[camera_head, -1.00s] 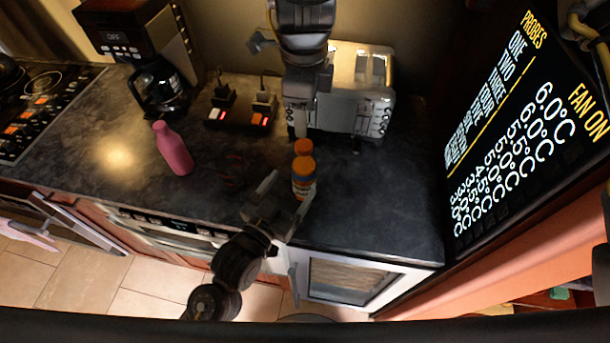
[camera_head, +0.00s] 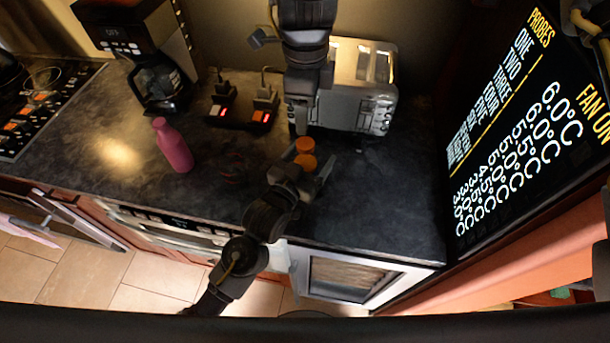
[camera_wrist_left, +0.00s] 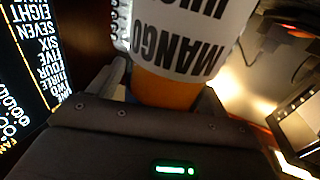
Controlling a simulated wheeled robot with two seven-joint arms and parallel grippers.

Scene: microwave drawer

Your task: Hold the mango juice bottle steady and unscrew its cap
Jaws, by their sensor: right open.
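The mango juice bottle (camera_head: 306,162) stands upright on the dark counter with its orange cap (camera_head: 305,145) on top. Its lower part is hidden behind my left gripper (camera_head: 302,172) in the head view. That gripper reaches in from the front, with its fingers on either side of the bottle; a gap shows beside the right-hand finger. In the left wrist view the bottle's white MANGO label (camera_wrist_left: 185,40) appears upside down between the fingers, and the cap is out of frame. My right gripper (camera_head: 299,122) is open, pointing down just behind and above the cap.
A silver toaster (camera_head: 362,85) stands behind the bottle to the right. A pink bottle (camera_head: 173,146) stands to the left, with a coffee maker (camera_head: 150,60) behind it. A power strip (camera_head: 240,115) lies at the back. The counter right of the bottle is clear.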

